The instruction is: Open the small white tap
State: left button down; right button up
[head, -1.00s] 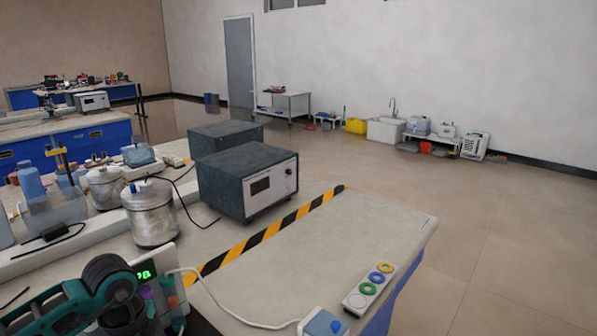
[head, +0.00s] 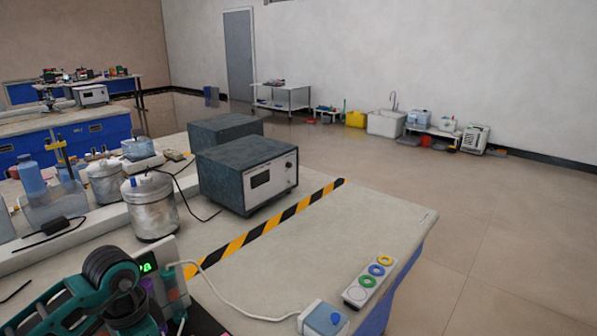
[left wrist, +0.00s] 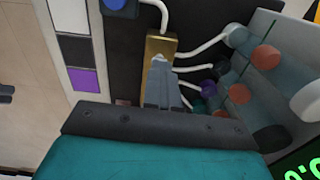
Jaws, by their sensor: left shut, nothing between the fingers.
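I cannot make out the small white tap for certain. In the left wrist view a brass-coloured block (left wrist: 160,48) lies on a dark surface, with white curved pieces (left wrist: 205,46) leading from its right side toward a grey panel (left wrist: 285,75). My left gripper (left wrist: 160,68) is shut and empty, its grey fingers in front of the block; I cannot tell whether they touch it. In the head view my teal and black left arm (head: 110,285) is at the bottom left, by the panel with the green display (head: 147,267). My right gripper is not in view.
The panel carries several coloured knobs, one orange (left wrist: 265,57). A strip with coloured rings (head: 368,283) and a blue-topped box with a white cable (head: 325,320) lie at the bench's front right. A grey instrument (head: 248,175) stands behind striped tape.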

pick_arm(q)
jog(key=shift+s+d+f+n, duration=0.1)
jog(key=shift+d+n, duration=0.05)
jog(key=shift+n, duration=0.85)
jog(key=shift+a+n, duration=0.2)
jog(key=shift+n, duration=0.4)
jog(key=c, duration=1.8)
grip_release()
jog(key=shift+o, duration=0.9)
